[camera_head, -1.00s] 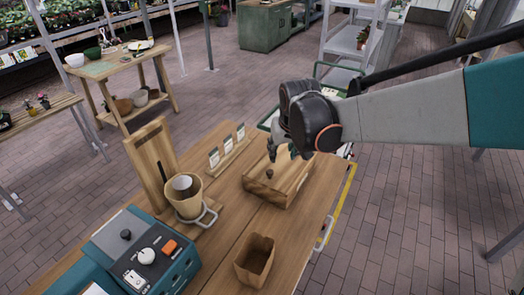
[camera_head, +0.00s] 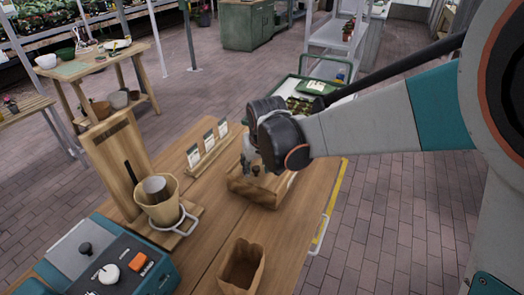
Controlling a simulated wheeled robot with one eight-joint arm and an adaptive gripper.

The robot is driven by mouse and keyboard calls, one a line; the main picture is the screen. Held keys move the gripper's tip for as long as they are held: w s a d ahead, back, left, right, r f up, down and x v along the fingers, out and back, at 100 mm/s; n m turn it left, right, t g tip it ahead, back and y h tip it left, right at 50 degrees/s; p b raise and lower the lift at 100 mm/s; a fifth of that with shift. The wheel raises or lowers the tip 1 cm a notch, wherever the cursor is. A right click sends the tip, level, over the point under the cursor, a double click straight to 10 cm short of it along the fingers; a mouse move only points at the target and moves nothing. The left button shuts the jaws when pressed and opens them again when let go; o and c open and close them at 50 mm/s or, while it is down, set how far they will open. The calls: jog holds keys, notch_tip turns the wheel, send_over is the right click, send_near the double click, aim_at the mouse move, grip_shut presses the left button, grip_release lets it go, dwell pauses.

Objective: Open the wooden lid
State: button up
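A wooden box (camera_head: 262,198) sits on the wooden table near its right edge, with its wooden lid mostly hidden under my gripper. A small dark knob (camera_head: 256,171) stands on the lid at the front. My gripper (camera_head: 258,163) points down from the dark wrist, just over the lid. Its fingers look apart, close about the knob. I cannot tell whether they touch it. The lid looks closed on the box.
Seed-packet cards on a wooden stand (camera_head: 208,146) are close to the box's left. A brown paper bag (camera_head: 242,266) stands in front. A cup in a holder (camera_head: 158,200) and a teal machine (camera_head: 105,262) are at left. A green-handled cart (camera_head: 318,85) is behind.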

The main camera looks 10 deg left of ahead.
jog(key=shift+w+f, duration=0.1)
jog(key=shift+f, duration=0.2)
grip_shut()
jog(key=shift+w, duration=0.15)
jog(key=w+d, duration=0.2)
jog(key=w, duration=0.4)
jog(key=w+d, duration=0.3)
jog(key=w, duration=0.3)
jog(key=w+d+p, duration=0.1)
jog(key=w+d, duration=0.1)
jog(key=w, duration=0.4)
jog(key=shift+w+d, duration=0.15)
jog(key=shift+d, duration=0.1)
